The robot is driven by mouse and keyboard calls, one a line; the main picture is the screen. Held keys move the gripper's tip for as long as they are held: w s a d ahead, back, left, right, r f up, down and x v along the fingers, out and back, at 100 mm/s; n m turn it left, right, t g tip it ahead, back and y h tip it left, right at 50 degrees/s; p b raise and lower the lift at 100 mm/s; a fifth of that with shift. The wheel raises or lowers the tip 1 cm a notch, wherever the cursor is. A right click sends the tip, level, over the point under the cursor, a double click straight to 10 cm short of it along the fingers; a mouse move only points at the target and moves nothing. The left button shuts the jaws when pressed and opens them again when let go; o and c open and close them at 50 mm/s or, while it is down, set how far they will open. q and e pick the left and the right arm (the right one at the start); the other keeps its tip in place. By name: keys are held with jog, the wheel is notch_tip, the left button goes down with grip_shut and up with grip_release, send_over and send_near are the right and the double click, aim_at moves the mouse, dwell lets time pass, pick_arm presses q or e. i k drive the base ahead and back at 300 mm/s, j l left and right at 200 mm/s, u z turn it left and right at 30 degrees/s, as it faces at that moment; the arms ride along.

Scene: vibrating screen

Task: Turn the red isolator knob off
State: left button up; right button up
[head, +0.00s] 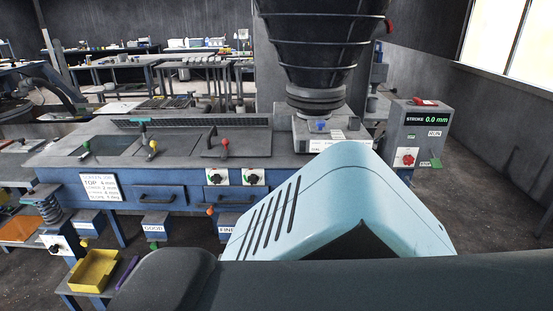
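The red isolator knob (405,157) is on the front of the grey control box (418,118) at the right of the head view. Its exact turn position is too small to read. The box carries a display (423,119) that reads STROKE 0.0 mm. A RUN label (434,133) and a green tag (430,163) are to the right of the knob. Neither of my grippers is in view, so nothing is seen touching the knob.
The screening bench (75,155) with colored-knob levers and black knobs runs left of the box. A dark ribbed hopper (318,45) stands between them. A yellow bin (93,271) sits low left. Open floor (485,200) lies right of the box. The lower middle is blocked close up.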

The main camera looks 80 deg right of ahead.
aim_at(408, 160)
jog(key=z, duration=3.55)
